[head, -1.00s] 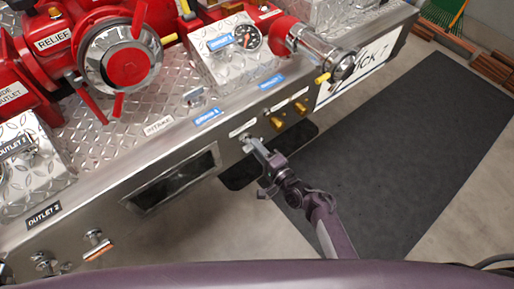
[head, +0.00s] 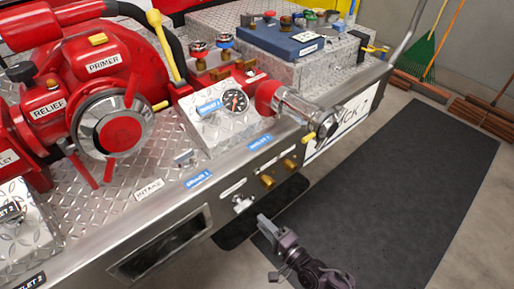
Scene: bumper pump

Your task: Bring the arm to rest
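My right gripper (head: 268,227) is in the head view, low and right of centre, in front of the pump panel. It is apart from the small metal knob (head: 242,204) on the panel front, with a gap between them. I cannot tell whether its fingers are open or shut, and no held thing shows. My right arm reaches in from the bottom edge. My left gripper is not in view.
The pump panel (head: 147,228) with its diamond-plate top runs diagonally across the left. A red pump with a round intake cap (head: 117,128), a gauge (head: 235,101) and a metal outlet (head: 309,114) stand on it. A dark mat (head: 400,170) covers open floor at right.

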